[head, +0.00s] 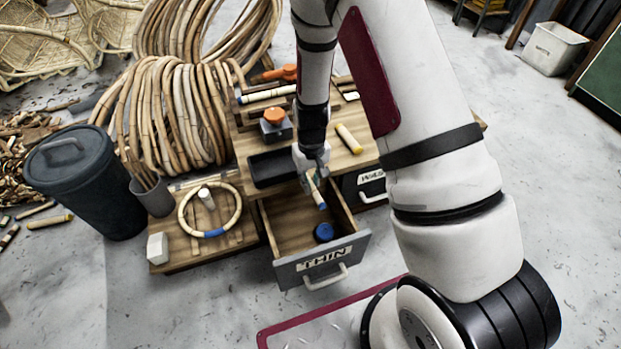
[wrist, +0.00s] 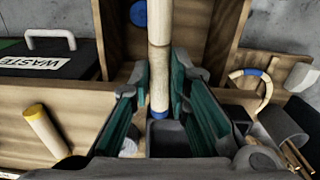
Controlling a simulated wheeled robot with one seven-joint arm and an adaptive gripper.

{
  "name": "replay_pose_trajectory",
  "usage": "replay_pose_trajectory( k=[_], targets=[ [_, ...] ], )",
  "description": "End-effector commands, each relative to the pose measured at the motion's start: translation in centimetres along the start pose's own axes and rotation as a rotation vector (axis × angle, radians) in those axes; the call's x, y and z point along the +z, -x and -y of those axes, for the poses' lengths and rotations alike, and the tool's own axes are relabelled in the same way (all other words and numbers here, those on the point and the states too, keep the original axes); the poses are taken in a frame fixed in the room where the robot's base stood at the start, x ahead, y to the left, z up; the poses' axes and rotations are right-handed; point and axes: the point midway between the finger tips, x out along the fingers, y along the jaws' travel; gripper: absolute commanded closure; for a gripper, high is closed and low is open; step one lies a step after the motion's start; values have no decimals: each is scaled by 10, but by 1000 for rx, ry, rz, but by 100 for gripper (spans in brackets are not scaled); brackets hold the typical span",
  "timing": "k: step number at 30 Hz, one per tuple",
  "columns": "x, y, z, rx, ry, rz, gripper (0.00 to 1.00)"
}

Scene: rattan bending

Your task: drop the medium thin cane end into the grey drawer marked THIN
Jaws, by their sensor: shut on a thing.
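My gripper (head: 311,177) is shut on a pale cane end (head: 317,195) with a blue tip, which also shows in the wrist view (wrist: 159,45) between the green-lined fingers (wrist: 160,80). The cane end is tilted and stands above the open grey drawer marked THIN (head: 287,275), over its inner part near the bench. The drawer is pulled out, and a round blue thing (head: 323,232) lies inside near its front; it also shows in the wrist view (wrist: 138,13).
A drawer marked WASTE (head: 371,191) is right of the THIN drawer. A yellow-tipped cane end (head: 349,138) lies on the bench, near a black tray (head: 270,169). A low board with a cane ring (head: 183,225) is at left, beside a dark bin (head: 85,185).

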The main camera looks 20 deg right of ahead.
Motion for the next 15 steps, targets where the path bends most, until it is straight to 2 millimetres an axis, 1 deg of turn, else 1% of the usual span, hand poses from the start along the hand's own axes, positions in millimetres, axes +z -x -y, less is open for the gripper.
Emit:
replay_pose_trajectory(
  k=[1, 6, 10, 15],
  targets=[
    [0, -10, 0, 0, -1, 1, 99],
    [0, -28, 0, 0, 0, 2, 99],
    [0, -34, 0, 0, 1, 1, 99],
    [0, -33, 0, 0, 1, 1, 99]
  ],
)
